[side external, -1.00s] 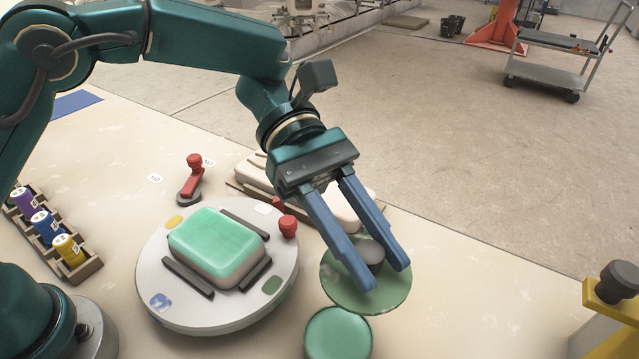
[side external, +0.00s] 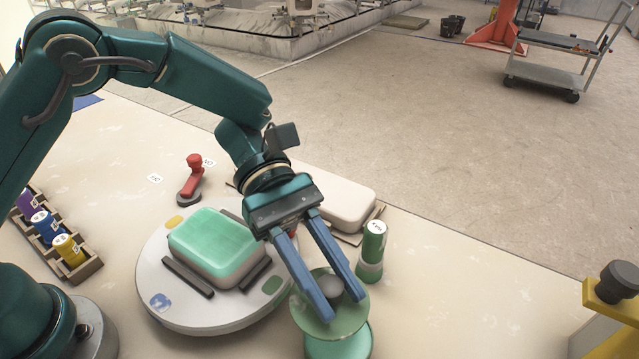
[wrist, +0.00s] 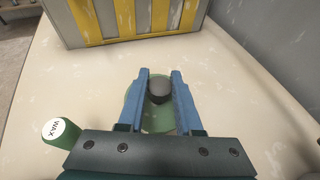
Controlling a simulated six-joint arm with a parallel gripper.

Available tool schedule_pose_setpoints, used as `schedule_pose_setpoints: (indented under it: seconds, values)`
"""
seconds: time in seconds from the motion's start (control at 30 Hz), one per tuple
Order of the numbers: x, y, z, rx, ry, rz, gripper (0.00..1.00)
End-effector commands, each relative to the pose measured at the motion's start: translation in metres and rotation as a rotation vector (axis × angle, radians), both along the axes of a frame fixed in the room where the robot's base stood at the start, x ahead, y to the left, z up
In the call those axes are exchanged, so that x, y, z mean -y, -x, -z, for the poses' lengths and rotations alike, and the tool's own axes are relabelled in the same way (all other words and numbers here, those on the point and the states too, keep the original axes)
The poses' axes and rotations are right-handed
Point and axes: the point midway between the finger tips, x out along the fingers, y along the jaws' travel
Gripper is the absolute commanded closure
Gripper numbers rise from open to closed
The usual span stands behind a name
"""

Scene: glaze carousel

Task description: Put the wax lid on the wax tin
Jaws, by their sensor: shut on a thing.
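The wax lid is a green disc (side external: 348,318) with a dark round knob (side external: 333,287). My gripper (side external: 341,304) is shut on this knob. In the wrist view, the lid (wrist: 153,122) shows around and below the knob (wrist: 159,91), between my two blue fingers (wrist: 160,78). The wax tin (side external: 340,349) is a round green tin on the table, at the bottom of the side view. The lid overlaps its far part there and hides it. I cannot tell whether lid and tin touch. The tin cannot be made out in the wrist view.
A green bottle (side external: 372,249) labelled WAX stands just right of the lid. The round grey turntable (side external: 190,318), bearing a green-topped block (side external: 213,238), is close on the left. A pale block (side external: 344,205) lies behind.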

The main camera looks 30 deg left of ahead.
Motion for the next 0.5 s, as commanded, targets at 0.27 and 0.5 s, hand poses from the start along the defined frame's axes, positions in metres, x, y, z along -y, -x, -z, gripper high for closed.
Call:
schedule_pose_setpoints:
  seconds: [0.27, 0.5]
  values:
    - [0.018, 0.007, 0.017, -0.003, 0.0, -0.001, 1.0]
    - [0.018, 0.006, 0.048, -0.003, 0.0, -0.002, 1.0]
